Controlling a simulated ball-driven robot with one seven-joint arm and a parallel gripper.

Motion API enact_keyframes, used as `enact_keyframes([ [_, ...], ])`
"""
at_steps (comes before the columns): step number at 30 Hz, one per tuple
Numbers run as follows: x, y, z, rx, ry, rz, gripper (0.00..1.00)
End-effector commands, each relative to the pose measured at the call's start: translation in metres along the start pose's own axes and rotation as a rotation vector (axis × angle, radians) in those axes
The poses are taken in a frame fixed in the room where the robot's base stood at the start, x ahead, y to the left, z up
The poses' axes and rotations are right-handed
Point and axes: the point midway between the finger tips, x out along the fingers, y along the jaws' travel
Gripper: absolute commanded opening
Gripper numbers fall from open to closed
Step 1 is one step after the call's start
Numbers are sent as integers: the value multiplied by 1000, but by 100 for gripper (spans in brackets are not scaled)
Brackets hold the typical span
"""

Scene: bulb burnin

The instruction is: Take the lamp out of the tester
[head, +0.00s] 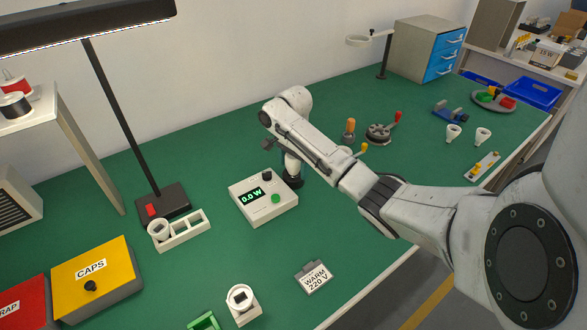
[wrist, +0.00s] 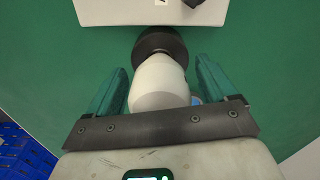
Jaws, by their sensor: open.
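The tester (head: 262,208) is a pale box on the green bench, with a display reading 0.0 W, a dark knob and a green button. Its edge shows at the top of the wrist view (wrist: 110,12). Beside it a dark round socket (wrist: 160,42) has the white lamp (wrist: 158,80) at it. My gripper (wrist: 162,65) is open, with one teal finger on each side of the lamp and visible gaps between.
A white holder (head: 182,232) with a round piece in one bay stands left of the tester. A WARM 220 V sign (head: 314,276) and a white socket block (head: 242,303) are in front. The yellow CAPS box (head: 95,275) is at left. A desk lamp post (head: 125,125) rises behind.

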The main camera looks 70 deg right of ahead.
Motion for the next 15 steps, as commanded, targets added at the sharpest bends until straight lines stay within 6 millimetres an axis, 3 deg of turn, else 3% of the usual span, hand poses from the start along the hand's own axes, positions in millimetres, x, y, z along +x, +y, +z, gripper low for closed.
enact_keyframes([
  [4, 0, 0, 0, 0, 0, 0, 85],
  [15, 0, 0, 0, -1, 0, 0, 49],
])
